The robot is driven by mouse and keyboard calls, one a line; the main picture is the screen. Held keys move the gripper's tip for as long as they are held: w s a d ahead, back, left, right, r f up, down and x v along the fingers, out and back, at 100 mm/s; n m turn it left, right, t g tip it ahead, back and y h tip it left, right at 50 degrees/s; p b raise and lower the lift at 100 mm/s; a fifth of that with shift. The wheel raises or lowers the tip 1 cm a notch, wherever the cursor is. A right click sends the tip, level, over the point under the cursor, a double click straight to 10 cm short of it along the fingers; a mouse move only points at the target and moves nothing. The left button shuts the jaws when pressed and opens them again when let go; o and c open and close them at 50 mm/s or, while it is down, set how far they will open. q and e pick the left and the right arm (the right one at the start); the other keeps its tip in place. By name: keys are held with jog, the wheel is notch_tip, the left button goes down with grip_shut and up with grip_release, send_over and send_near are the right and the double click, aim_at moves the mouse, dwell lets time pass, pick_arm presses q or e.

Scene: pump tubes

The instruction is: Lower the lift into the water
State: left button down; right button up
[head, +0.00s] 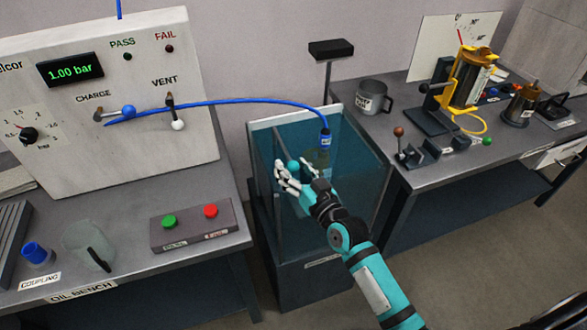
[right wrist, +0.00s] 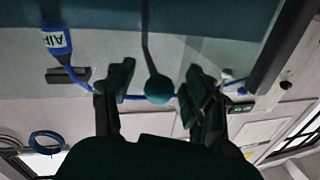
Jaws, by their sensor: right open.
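The water tank (head: 362,165) stands between two benches, with teal glass walls. A teal ball knob (head: 293,166) on a thin rod shows at the tank; I take it for the lift's handle. My right gripper (head: 298,177) is open over the tank. In the right wrist view the knob (right wrist: 159,89) sits between the spread fingers (right wrist: 158,92), with no clear contact. A blue hose with a labelled end (head: 325,139) runs from the panel into the tank. It ends by a blurred greenish part (head: 317,158), partly hidden by the hand. My left gripper is out of view.
The control panel (head: 105,85) reads 1.00 bar. A box with green and red buttons (head: 193,226) sits on the left bench. A grey mug (head: 373,97) and a yellow fixture (head: 468,78) stand on the right bench. A black-topped post (head: 330,49) rises behind the tank.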

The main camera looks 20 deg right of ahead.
jog(key=v, duration=1.2)
jog(key=shift+r, duration=0.1)
jog(key=s+d+f+g+h, duration=0.1)
jog(key=s+f+g, duration=0.2)
jog(key=f, duration=0.9)
jog(key=s+d+f+g+h, duration=0.1)
jog(key=s+f+g, duration=0.25)
jog(key=f, duration=0.75)
jog(key=s+d+f+g+h, duration=0.15)
jog(key=s+f, duration=0.25)
jog(key=f, duration=0.8)
jog(key=s+f+g, duration=0.3)
jog(key=s+f, duration=0.3)
jog(key=s, duration=0.3)
jog(key=s+f+n+g, duration=0.1)
jog(key=s+f+g, duration=0.1)
jog(key=s+f, duration=0.3)
jog(key=s+f+n+g+p, duration=0.1)
jog(key=s+f+g, duration=0.2)
jog(key=s, duration=1.1)
notch_tip(320, 180, down, 4)
jog(key=shift+r+g, duration=0.2)
jog(key=shift+g, duration=0.1)
